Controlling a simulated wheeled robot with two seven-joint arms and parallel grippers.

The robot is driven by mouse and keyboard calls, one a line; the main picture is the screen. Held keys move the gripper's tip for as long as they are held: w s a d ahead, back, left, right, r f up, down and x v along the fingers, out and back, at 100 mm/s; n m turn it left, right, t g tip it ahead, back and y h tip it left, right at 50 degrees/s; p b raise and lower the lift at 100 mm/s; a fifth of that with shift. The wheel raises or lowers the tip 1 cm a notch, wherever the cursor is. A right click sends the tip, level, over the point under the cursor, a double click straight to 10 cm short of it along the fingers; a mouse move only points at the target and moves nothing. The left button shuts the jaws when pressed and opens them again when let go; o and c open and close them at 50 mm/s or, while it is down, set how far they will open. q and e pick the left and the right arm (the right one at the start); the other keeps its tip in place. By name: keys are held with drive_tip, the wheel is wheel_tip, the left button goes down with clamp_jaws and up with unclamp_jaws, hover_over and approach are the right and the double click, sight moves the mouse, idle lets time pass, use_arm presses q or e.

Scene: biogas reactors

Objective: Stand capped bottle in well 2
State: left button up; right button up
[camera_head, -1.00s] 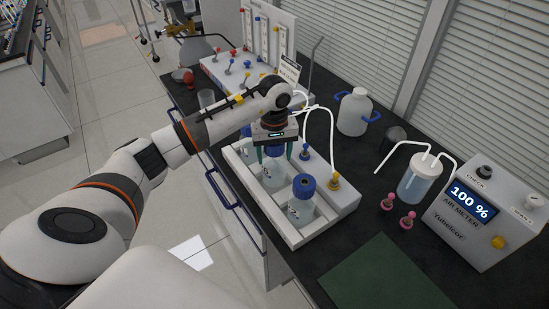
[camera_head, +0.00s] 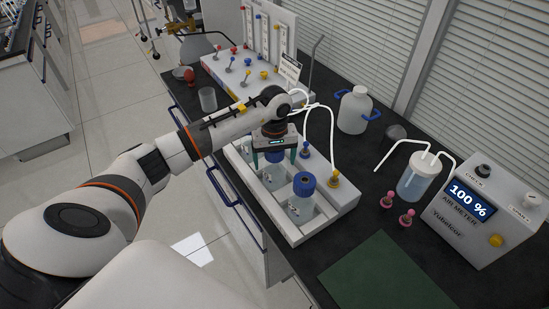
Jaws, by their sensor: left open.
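My left gripper (camera_head: 275,157) is above the middle of the white reactor block (camera_head: 318,220), pointing down with its fingers spread. A blue cap (camera_head: 274,157) shows between the fingers, on a clear bottle (camera_head: 271,177) standing in the middle well. The jaws do not look closed on it. A second clear bottle with a blue cap (camera_head: 304,184) stands upright in the front well. A bit of blue (camera_head: 246,130) shows behind the gripper at the back well, mostly hidden. My right gripper is not in view.
White tubes arch behind the block beside a brass-coloured fitting (camera_head: 334,179). A green mat (camera_head: 385,276) lies clear in front.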

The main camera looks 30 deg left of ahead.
use_arm(q)
wheel_tip(320, 180, up, 11)
drive_tip(key=b, duration=0.3)
drive_tip(key=shift+b, duration=0.3)
drive_tip(key=shift+r, duration=0.6)
